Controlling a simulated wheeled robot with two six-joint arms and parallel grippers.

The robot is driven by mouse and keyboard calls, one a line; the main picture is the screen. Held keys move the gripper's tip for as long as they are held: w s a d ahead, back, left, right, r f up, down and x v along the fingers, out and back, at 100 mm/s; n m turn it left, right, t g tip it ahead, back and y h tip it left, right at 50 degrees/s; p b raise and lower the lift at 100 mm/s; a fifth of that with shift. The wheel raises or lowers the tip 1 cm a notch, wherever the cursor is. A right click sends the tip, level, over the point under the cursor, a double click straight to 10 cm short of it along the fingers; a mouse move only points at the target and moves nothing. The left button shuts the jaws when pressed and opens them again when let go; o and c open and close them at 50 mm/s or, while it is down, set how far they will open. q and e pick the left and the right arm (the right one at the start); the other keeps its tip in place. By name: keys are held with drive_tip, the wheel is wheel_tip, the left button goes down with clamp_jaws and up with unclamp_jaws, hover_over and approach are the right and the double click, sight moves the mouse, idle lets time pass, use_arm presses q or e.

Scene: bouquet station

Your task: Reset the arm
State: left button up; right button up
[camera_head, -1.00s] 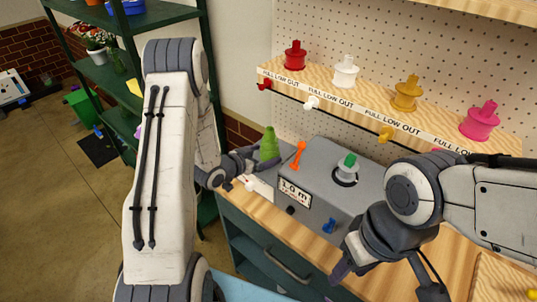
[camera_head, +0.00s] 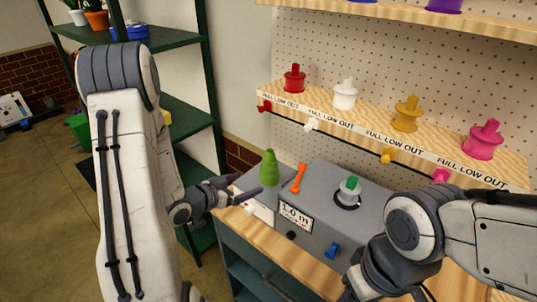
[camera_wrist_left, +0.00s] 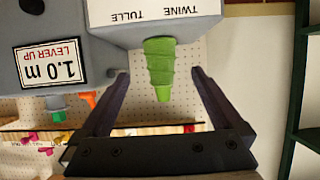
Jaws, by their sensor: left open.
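My left gripper (camera_head: 248,190) is open and empty. It is in front of and slightly below a green ribbed cone (camera_head: 269,170), which stands upright on a grey box at the left end of the bench. In the left wrist view the open fingers (camera_wrist_left: 160,78) point toward the green cone (camera_wrist_left: 160,65), which shows between them, apparently untouched. My right arm (camera_head: 410,225) comes in from the right over the bench. Its gripper is mostly cut off by the bottom edge, so its jaws cannot be judged.
A grey machine (camera_head: 318,215) marked "1.0 m" has an orange lever (camera_head: 298,178), a green knob (camera_head: 350,186) and a blue knob (camera_head: 332,250). A wooden shelf behind holds several coloured spools, including a red one (camera_head: 295,78). A dark green rack (camera_head: 185,115) stands behind my left arm.

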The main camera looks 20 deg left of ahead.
use_arm(q)
drive_tip(key=shift+w, duration=0.1)
drive_tip(key=s+d+r+m+g+y, duration=0.1)
drive_tip(key=s+d+r+g, duration=0.2)
drive_tip(key=s+d+g, duration=0.3)
drive_tip(key=s+d+r+m+g+y+b, duration=0.1)
drive_tip(key=s+d+r+g, duration=0.3)
drive_tip(key=s+d, duration=1.1)
drive_tip(key=s+m+g+y, duration=0.1)
drive_tip(key=s+g, duration=0.1)
drive_tip(key=s, duration=0.3)
drive_tip(key=shift+s+d+g+y, duration=0.15)
drive_tip(key=shift+d+g+y, duration=0.15)
drive_tip(key=shift+g, duration=0.1)
idle(0.4)
